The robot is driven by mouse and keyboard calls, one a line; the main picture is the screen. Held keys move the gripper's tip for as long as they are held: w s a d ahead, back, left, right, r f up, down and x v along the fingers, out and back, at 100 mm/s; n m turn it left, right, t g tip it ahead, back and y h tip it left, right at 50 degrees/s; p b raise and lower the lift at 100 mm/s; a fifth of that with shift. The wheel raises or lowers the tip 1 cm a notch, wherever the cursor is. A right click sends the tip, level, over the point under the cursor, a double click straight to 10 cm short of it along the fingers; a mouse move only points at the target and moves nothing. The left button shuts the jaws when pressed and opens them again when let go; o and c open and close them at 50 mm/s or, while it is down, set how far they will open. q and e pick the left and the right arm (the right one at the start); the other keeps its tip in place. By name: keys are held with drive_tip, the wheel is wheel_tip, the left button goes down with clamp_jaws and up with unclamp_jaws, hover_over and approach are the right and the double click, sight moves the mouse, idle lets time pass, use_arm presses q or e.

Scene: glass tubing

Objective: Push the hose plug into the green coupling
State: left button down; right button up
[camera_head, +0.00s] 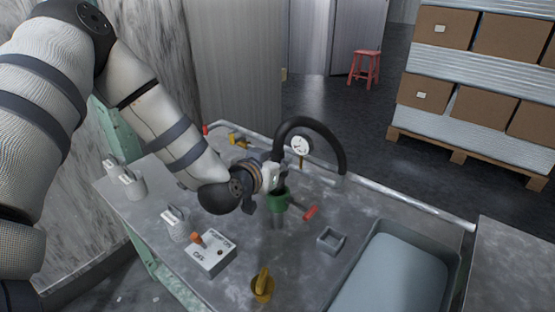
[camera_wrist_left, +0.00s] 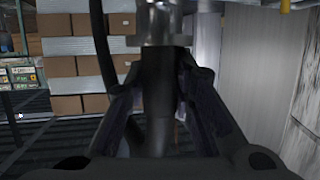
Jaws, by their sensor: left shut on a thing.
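The green coupling (camera_head: 278,202) stands upright over the table in the head view, near the middle. My left gripper (camera_head: 270,180) is right above it, shut on the hose plug. The plug's pale metal end (camera_wrist_left: 160,22) shows at the top of the left wrist view, and its dark body runs between the fingers. The black hose (camera_head: 318,124) arches up from the plug and comes down to the right. The plug is over or at the coupling's mouth; I cannot tell whether it has entered. My right gripper is not in view.
A switch box (camera_head: 212,252) stands front left of the coupling. A small square grey holder (camera_head: 330,239), a red piece (camera_head: 311,212) and a yellow knob (camera_head: 263,286) are near. A gauge (camera_head: 300,146) stands behind, and a grey basin (camera_head: 452,272) lies at right.

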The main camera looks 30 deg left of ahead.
use_arm(q)
drive_tip(key=shift+f, duration=0.15)
drive_tip(key=shift+f, duration=0.35)
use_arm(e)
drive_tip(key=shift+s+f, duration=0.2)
use_arm(q)
drive_tip(key=shift+f+b, duration=1)
drive_tip(key=shift+f, duration=1.25)
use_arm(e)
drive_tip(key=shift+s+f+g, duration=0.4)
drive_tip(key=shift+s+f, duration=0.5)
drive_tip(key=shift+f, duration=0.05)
use_arm(q)
drive_tip(key=c, duration=1.3)
unclamp_jaws()
drive_tip(key=shift+s, duration=0.1)
drive_tip(key=v, duration=0.7)
drive_tip(key=shift+s, duration=0.2)
drive_tip(key=shift+r, duration=0.1)
